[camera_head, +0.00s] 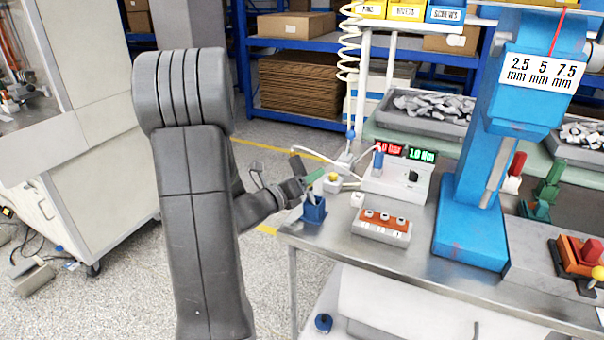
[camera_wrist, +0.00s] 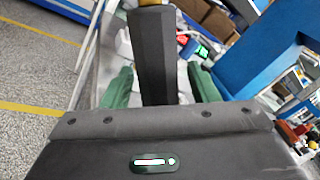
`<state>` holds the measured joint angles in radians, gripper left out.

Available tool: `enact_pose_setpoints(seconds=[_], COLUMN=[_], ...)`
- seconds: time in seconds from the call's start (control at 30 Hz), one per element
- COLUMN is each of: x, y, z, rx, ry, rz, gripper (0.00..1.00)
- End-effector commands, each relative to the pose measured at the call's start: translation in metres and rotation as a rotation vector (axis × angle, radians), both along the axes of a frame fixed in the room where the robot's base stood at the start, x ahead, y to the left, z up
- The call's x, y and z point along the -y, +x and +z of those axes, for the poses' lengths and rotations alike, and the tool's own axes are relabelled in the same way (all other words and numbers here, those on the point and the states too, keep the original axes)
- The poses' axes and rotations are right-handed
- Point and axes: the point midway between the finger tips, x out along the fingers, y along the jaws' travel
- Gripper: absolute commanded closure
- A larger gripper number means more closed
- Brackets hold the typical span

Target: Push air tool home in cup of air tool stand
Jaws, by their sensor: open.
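A dark, long body that looks like the air tool (camera_wrist: 152,60) stands between the green fingers in the wrist view, with a yellow part at its top edge. My gripper (camera_head: 312,179) is open, with its fingers to either side of this body and a visible gap on the right. In the head view the tool is mostly hidden by my gripper. A small blue holder (camera_head: 314,212), which looks like the air tool stand, sits at the table's left corner just below my gripper. How deep the tool sits in its cup cannot be seen.
A white box with red and green displays (camera_head: 398,182) and an orange-topped block with several knobs (camera_head: 382,226) stand to the right of the holder. A blue press column (camera_head: 476,190) stands further right. A coiled white hose (camera_head: 349,50) hangs behind.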

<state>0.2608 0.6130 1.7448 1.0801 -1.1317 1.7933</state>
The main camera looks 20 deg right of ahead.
Motion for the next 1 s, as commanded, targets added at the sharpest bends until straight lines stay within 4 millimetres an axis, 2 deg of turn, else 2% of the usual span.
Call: enact_pose_setpoints(seconds=[0.27,0.37,0.57,0.83,1.0], x=[0.004,0.004,0.004,0.004,0.005], y=[0.002,0.002,0.002,0.002,0.002], z=[0.0,0.0,0.0,0.002,0.02], rx=[0.0,0.0,0.0,0.002,0.005], ry=[0.0,0.0,0.0,-0.001,-0.002], rz=[0.002,0.001,0.001,0.001,0.0], gripper=[0.46,0.62,1.0,1.0,1.0])
